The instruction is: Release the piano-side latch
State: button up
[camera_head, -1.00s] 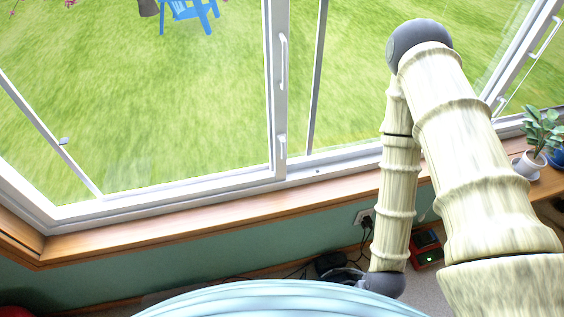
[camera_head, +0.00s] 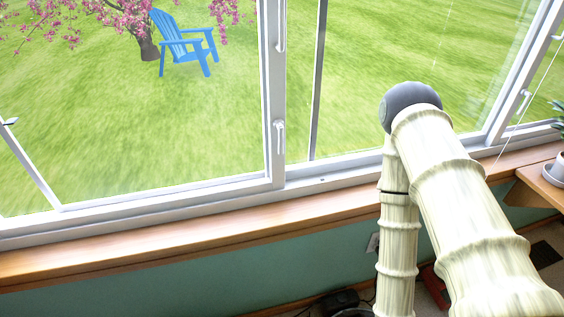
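Several window latches show, and I cannot tell which one is on the piano side, as no piano is in view. A white lever latch (camera_head: 279,138) sits low on the middle window post, with a longer white handle (camera_head: 281,32) above it. Another white latch (camera_head: 523,101) is on the right window frame, right of my bent arm. A small dark catch (camera_head: 9,121) shows on the frame at the far left. My arm rises from the bottom right and folds down at a grey joint. My gripper is out of view, below the picture.
A wooden sill (camera_head: 180,235) runs under the windows above a green wall (camera_head: 200,280). A potted plant (camera_head: 556,170) stands on a wooden surface (camera_head: 540,183) at the right edge. Dark items lie on the floor at the bottom. A blue chair (camera_head: 185,45) is outside on the lawn.

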aim_at(281, 141)
jog(key=k, duration=1.2)
jog(key=u, duration=0.2)
jog(key=i, duration=0.5)
jog(key=u, duration=0.25)
